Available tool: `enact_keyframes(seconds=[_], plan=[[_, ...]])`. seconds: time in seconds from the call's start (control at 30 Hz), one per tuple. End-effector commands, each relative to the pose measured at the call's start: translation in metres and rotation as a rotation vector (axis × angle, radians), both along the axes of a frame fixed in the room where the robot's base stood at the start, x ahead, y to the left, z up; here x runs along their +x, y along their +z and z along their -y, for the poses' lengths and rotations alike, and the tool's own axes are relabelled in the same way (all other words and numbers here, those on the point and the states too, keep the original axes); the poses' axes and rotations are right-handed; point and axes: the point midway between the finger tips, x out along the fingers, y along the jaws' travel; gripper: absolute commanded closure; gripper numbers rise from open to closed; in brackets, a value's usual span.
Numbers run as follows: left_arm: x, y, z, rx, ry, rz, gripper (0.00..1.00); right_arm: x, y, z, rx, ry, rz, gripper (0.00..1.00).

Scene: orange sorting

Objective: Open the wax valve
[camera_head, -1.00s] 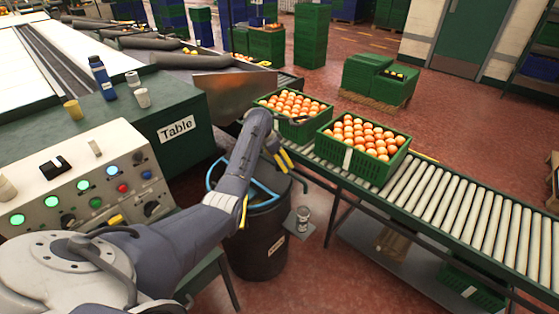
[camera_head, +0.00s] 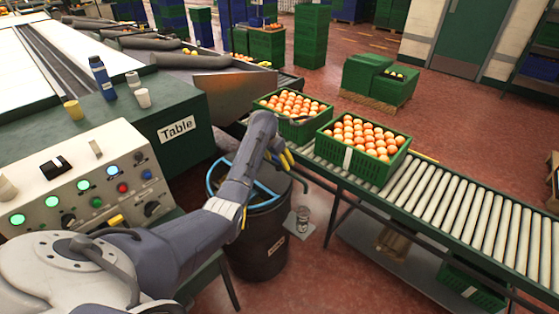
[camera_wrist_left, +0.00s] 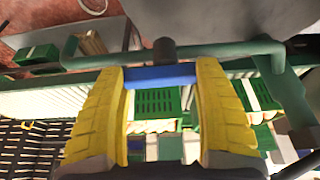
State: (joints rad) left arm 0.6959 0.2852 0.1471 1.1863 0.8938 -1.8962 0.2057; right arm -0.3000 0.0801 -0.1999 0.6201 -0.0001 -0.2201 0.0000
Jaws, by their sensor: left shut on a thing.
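In the left wrist view, a blue bar-shaped handle (camera_wrist_left: 160,77) lies between the yellow fingers of my left gripper (camera_wrist_left: 160,90), below a short dark stub (camera_wrist_left: 165,50) and a green pipe (camera_wrist_left: 225,48). The gripper is shut on this handle, which looks like the valve's. In the head view, my left gripper (camera_head: 281,159) is beside the roller conveyor, above the right side of a dark drum (camera_head: 262,243) with a blue ring (camera_head: 212,178) at its top. The handle is hidden there by my gripper and arm. My right gripper is not in view.
Two green crates of oranges, one nearer (camera_head: 362,172) and one farther (camera_head: 262,101), sit on the roller conveyor (camera_head: 450,205). A glass jar (camera_head: 303,219) stands on a small plate beside the drum. A control panel (camera_head: 85,185) and green table (camera_head: 150,112) are at left.

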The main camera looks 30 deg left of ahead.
Motion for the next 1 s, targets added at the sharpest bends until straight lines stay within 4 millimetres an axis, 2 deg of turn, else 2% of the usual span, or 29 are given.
enact_keyframes(seconds=[0.23,0.27,0.5,0.83,1.0], plan=[[0.002,0.002,0.001,-0.005,0.006,0.006,0.60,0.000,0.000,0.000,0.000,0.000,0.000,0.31],[0.002,0.002,0.001,-0.005,0.006,0.006,0.28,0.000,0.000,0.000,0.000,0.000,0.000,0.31],[0.001,0.001,0.000,-0.003,0.004,0.003,0.02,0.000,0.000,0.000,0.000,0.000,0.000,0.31],[0.000,0.003,0.000,-0.003,0.003,0.004,0.02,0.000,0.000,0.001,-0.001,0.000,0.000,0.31],[-0.005,0.017,-0.001,-0.003,0.002,0.005,0.02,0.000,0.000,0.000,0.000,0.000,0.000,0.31]])
